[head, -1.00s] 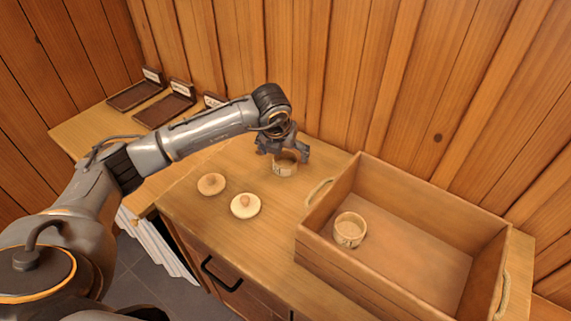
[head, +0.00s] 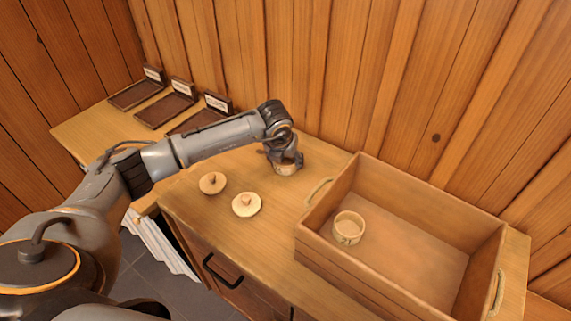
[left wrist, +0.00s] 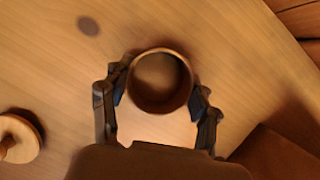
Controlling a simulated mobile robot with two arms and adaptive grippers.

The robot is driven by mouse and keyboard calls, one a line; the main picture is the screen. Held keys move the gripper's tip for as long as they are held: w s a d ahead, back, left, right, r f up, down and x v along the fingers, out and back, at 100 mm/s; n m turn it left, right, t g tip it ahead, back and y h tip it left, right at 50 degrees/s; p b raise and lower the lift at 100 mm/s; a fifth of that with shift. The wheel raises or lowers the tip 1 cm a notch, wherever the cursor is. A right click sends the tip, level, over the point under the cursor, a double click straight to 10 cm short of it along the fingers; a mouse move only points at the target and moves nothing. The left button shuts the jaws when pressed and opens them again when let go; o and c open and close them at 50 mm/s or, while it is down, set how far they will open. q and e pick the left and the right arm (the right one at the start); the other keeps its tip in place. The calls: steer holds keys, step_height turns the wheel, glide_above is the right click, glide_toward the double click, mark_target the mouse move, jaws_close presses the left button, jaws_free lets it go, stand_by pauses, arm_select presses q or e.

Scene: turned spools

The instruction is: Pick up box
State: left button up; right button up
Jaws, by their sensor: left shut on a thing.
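A small round, open-topped wooden box (head: 285,170) is at the back of the wooden counter, left of the crate. My left gripper (head: 286,161) comes down over it and is shut on it, hiding much of its upper part. In the left wrist view the box (left wrist: 160,84) shows as a ring with a dark hollow, with the fingers of my left gripper (left wrist: 160,98) on either side of it. I cannot tell whether its base still touches the counter. A similar round box (head: 348,228) stands inside the crate. My right gripper is not in view.
A large wooden crate (head: 400,277) with rope handles stands on the counter (head: 238,170) at the right. Two round knobbed lids (head: 213,183) (head: 246,204) lie left of the gripped box. Several dark labelled trays (head: 167,110) stand further left. A plank wall (head: 330,70) rises close behind.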

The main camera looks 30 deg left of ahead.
arm_select(q)
steer(key=shift+r, duration=0.45)
step_height(320, 180, up, 2)
steer(key=shift+w+r+b, duration=0.1)
steer(key=shift+b, duration=0.7)
steer(key=s+r+b, duration=0.2)
steer(key=s+r, duration=0.7)
steer(key=s, duration=0.5)
steer(key=shift+a+r+b, duration=0.4)
steer(key=shift+a, duration=0.05)
